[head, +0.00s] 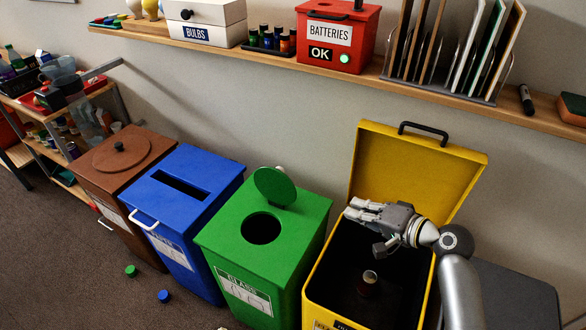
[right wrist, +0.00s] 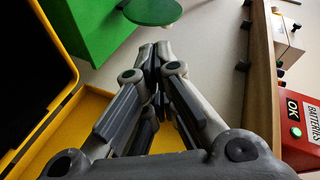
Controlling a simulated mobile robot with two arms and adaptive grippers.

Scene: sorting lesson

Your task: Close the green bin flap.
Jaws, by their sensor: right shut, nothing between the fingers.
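The green bin (head: 285,225) stands between the blue and yellow bins, with a round dark hole in its top. Its round green flap (head: 275,187) stands raised, tilted up behind the hole. The flap also shows in the right wrist view (right wrist: 152,11), just beyond my fingertips, with the green bin (right wrist: 85,25) at upper left. My right gripper (head: 350,209) is over the open yellow bin, pointing left toward the green bin. It is shut and empty, apart from the flap. In the right wrist view its fingers (right wrist: 155,50) meet. My left gripper is not in view.
The yellow bin's lid (head: 410,165) stands open behind my right gripper; a dark can (head: 368,284) lies inside the bin. The blue bin (head: 180,205) and brown bin (head: 105,175) are to the left. A wall shelf (head: 375,84) with a red batteries box (head: 350,35) runs above.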

